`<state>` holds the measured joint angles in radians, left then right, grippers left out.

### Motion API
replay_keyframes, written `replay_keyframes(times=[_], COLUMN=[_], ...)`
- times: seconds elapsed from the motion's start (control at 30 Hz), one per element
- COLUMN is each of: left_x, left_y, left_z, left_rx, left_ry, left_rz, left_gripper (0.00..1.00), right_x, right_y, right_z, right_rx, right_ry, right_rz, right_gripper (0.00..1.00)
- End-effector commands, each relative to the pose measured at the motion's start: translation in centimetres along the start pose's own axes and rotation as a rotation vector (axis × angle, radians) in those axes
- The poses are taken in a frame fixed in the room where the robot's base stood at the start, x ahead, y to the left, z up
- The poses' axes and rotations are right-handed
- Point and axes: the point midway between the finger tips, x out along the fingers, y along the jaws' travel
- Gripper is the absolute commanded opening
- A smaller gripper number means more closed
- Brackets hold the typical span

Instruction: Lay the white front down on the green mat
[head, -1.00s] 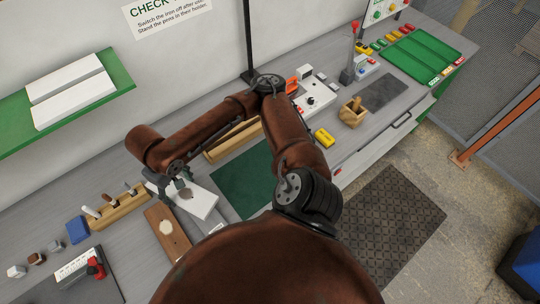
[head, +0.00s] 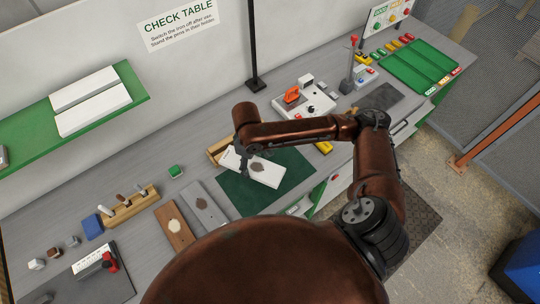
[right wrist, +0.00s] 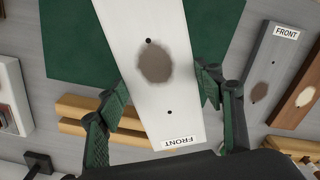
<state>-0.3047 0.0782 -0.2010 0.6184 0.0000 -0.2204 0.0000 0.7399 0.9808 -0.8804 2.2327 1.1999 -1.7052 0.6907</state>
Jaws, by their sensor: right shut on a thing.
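The white front (head: 267,174) is a pale board with a brown smudge, two dark holes and a FRONT label. My right gripper (head: 243,160) is shut on it; in the right wrist view (right wrist: 162,84) the green fingers press its two long edges. The white front is over the green mat (head: 236,196), label side up, at an angle to the mat. In the right wrist view the white front (right wrist: 128,28) covers part of the green mat (right wrist: 66,40). I cannot tell how far above the mat it is. My left gripper is out of view.
A grey front (head: 205,208) and a brown front (head: 174,228) lie left of the mat. A wooden holder (head: 219,147) stands behind the mat, close to my gripper. A white device (head: 303,102) stands to the right. A green shelf (head: 25,128) holds white boards.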

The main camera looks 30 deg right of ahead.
Motion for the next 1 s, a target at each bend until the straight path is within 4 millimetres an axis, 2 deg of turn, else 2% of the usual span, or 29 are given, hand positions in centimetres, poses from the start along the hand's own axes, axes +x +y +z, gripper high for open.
replay_keyframes(times=[0.03,0.2,0.4,0.5,0.73,1.0], left_x=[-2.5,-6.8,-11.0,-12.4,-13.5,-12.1], left_y=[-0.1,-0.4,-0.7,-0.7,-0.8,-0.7], left_z=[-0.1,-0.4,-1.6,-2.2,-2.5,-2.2], left_rx=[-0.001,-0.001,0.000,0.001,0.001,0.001], left_ry=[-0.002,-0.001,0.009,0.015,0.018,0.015], left_rz=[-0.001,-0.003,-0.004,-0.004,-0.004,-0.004], left_gripper=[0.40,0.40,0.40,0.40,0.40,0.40], right_x=[-0.9,0.1,1.6,2.3,3.4,4.7], right_y=[0.4,1.9,3.3,3.7,4.2,4.2], right_z=[0.1,0.6,2.0,2.7,3.5,3.5], right_rx=[-0.082,-0.416,-0.781,-0.919,-1.077,-1.088], right_ry=[-0.005,-0.006,-0.005,-0.004,-0.001,-0.001], right_rz=[-0.002,-0.002,-0.003,-0.002,0.002,0.002], right_gripper=[0.29,0.29,0.29,0.29,0.29,0.29])
